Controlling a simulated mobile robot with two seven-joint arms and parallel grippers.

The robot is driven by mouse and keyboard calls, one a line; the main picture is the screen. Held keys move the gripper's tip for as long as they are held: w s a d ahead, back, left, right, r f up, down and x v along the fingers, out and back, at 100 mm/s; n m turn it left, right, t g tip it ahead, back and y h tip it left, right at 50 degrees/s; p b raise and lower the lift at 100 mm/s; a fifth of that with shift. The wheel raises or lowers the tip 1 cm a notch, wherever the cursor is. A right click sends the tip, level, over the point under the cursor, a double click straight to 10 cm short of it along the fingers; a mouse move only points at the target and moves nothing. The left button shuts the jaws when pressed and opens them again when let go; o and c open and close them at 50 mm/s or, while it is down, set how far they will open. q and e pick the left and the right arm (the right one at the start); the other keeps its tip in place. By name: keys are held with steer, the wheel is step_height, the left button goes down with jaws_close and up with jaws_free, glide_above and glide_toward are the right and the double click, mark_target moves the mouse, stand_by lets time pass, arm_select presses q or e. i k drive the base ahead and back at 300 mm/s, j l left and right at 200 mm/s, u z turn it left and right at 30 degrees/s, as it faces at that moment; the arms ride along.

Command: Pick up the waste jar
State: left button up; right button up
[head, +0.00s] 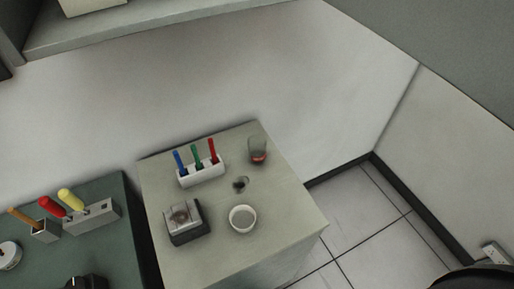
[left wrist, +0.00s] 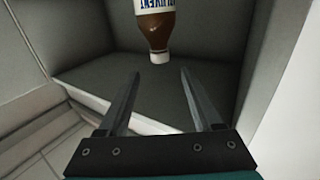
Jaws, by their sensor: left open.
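My left gripper (left wrist: 160,73) is open and empty in the left wrist view. A brown bottle (left wrist: 155,25) with a white cap and a blue-and-white label shows beyond its fingertips, apart from them and upside down in that picture. The jar cannot be made out in the left wrist view. Neither gripper shows in the head view.
On the cabinet are a white rack (head: 202,171) with blue, green and red pens, a small dark item (head: 240,184), a white bowl (head: 243,219) and a grey box-like device (head: 185,221). A green bench (head: 95,245) with tools stands left. Tiled floor (head: 350,215) lies right.

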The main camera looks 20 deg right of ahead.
mark_target(257, 143)
steer(key=k+l, duration=0.2)
steer(key=k, duration=0.3)
steer(key=k+l, duration=0.2)
steer(key=k, duration=0.25)
steer(key=k+l, duration=0.2)
steer(key=k, duration=0.3)
